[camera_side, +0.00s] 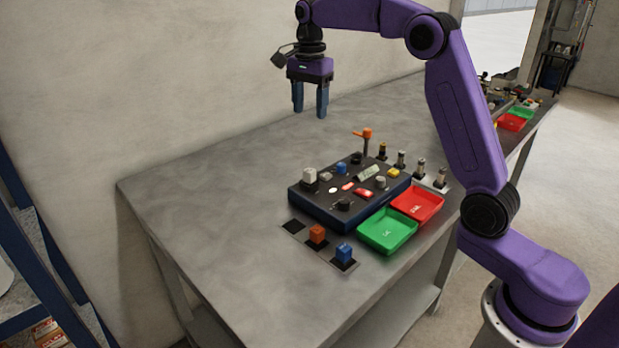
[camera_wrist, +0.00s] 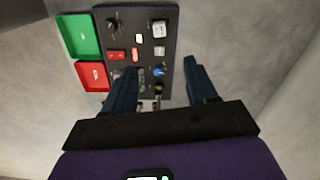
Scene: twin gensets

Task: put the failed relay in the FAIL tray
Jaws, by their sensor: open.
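My gripper (camera_side: 310,114) is open and empty, high above the back of the table. Its two fingers also show in the wrist view (camera_wrist: 160,72). The red tray (camera_side: 418,204), with pale lettering too small to read surely, lies right of the dark panel and looks empty. It also shows in the wrist view (camera_wrist: 93,75). Relay-like blocks are a white one (camera_side: 309,175) and a blue one (camera_side: 341,168) on the panel, and an orange one (camera_side: 317,233) and a blue one (camera_side: 344,251) on dark pads in front. I cannot tell which is the failed relay.
The dark panel (camera_side: 325,209) carries several knobs, buttons and a display. An orange-topped lever (camera_side: 366,137) stands up behind it, near several small cylindrical parts. A green tray (camera_side: 387,232) sits in front of the red one. The table's left side is clear.

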